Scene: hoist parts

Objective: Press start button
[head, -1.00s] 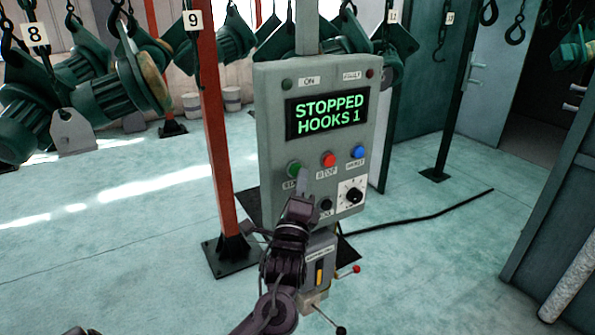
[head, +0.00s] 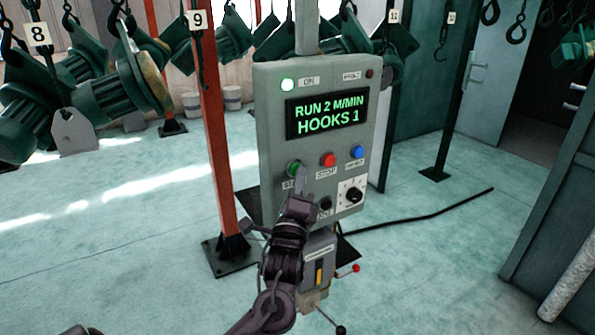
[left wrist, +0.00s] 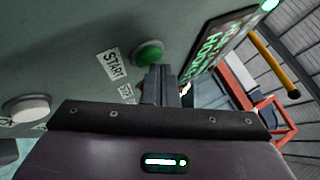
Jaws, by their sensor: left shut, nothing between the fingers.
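The grey control box (head: 270,110) stands upright on a post in the middle of the head view. Its green start button (head: 294,168) sits at the lower left of the panel, and it also shows in the left wrist view (left wrist: 149,53) beside the START label (left wrist: 113,65). My left gripper (head: 302,178) is shut and empty, with its fingertips just below and right of the start button. Whether they touch it I cannot tell. The display (head: 326,115) reads RUN 2 M/MIN, HOOKS 1. The ON lamp (head: 288,85) is lit. My right gripper is not in view.
A red stop button (head: 328,160), a blue button (head: 357,152) and a rotary knob (head: 354,195) share the panel. A red post (head: 214,140) stands close on the left. Green motors (head: 125,85) hang at the upper left. A black cable (head: 420,217) lies on the floor.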

